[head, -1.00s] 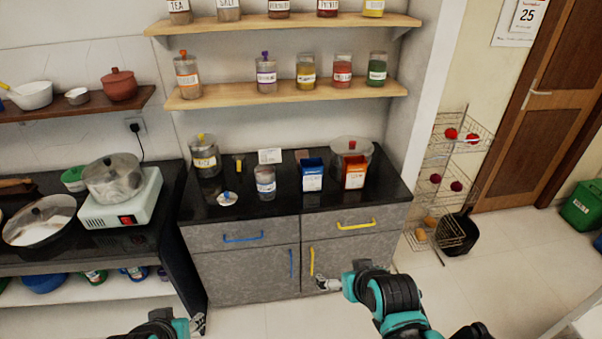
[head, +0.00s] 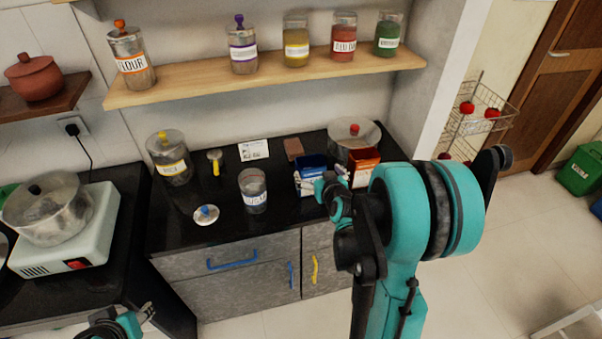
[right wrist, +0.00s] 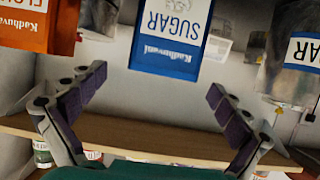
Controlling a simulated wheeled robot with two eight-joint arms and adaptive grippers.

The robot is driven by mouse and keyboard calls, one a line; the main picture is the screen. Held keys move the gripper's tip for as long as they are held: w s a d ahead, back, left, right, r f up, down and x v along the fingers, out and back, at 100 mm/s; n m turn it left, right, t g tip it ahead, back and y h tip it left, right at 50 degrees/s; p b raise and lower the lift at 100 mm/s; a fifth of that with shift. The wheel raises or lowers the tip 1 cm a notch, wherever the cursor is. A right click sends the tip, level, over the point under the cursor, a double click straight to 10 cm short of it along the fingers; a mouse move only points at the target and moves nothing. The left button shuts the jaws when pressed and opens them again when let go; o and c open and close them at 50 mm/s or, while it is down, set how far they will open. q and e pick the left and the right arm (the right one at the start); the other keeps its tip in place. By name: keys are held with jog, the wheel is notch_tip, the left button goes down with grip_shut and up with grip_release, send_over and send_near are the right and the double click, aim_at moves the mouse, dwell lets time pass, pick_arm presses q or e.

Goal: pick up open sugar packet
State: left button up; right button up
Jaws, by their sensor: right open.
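The blue and white sugar packet (head: 312,165) stands on the black counter, its open top showing in the head view. In the right wrist view the sugar packet (right wrist: 172,38) appears upside down, lying ahead of and between the spread fingers. My right gripper (head: 318,185) is at the packet's front in the head view and covers its lower part. The right gripper (right wrist: 157,84) is open and empty, apart from the packet. My left gripper (head: 146,313) is low at the lower left edge, away from the counter objects; its jaws are too small to judge.
An orange flour packet (head: 363,165) stands close right of the sugar packet. A large lidded pot (head: 352,138) is behind. A wooden shelf (head: 190,86) with jars hangs above.

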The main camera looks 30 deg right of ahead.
aim_at(308, 162)
jog(key=shift+b+x, duration=0.3)
jog(key=shift+x, duration=0.5)
jog(key=x, duration=0.1)
jog(key=b+x, duration=0.1)
jog(key=x, duration=0.1)
jog(key=b+x, duration=0.1)
jog(key=x, duration=0.1)
jog(key=shift+w+a, duration=0.1)
jog(key=shift+a, duration=0.15)
jog(key=c, duration=1.8)
notch_tip(308, 162, up, 10)
jog(key=p, duration=0.5)
jog(key=shift+r, duration=0.1)
jog(key=shift+c, duration=0.2)
